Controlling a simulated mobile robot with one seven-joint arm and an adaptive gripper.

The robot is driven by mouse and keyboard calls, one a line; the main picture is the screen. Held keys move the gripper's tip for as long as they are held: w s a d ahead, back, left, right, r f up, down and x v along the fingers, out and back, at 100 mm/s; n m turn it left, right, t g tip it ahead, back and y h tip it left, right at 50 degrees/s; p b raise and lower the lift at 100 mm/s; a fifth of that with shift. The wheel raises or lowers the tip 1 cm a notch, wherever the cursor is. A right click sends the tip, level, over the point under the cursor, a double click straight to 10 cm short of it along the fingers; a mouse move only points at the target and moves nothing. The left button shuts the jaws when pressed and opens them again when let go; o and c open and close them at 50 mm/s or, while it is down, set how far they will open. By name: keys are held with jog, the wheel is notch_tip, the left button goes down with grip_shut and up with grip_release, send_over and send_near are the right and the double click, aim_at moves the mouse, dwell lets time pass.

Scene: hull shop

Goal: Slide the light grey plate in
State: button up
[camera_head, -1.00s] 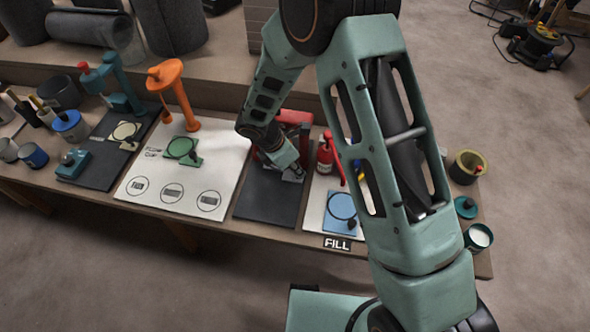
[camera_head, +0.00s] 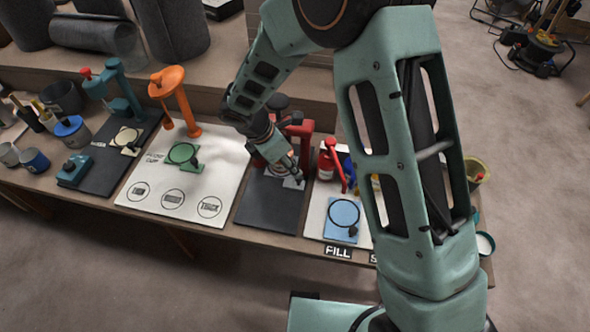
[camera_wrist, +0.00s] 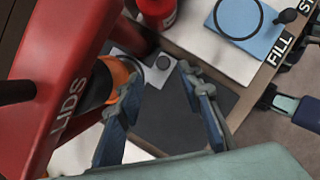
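The plate (camera_head: 292,183) shows only in part in the head view, beneath my gripper (camera_head: 288,176). In the wrist view my gripper (camera_wrist: 163,84) is open, with its two fingers well apart and nothing between them. The plate's knob appears just beyond the fingertips. I cannot tell whether a finger touches the plate. An orange and black cylinder (camera_wrist: 116,76) under the press partly hides the plate's left side.
A red bottle (camera_head: 326,164) and a blue plate with a ring (camera_head: 342,216) by the "FILL" label stand to the right. A white board (camera_head: 150,190) with an orange stand (camera_head: 175,95) lies to the left. The mat's near part is clear.

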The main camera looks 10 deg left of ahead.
jog(key=v, duration=0.5)
jog(key=shift+w, duration=0.1)
dwell(0.3)
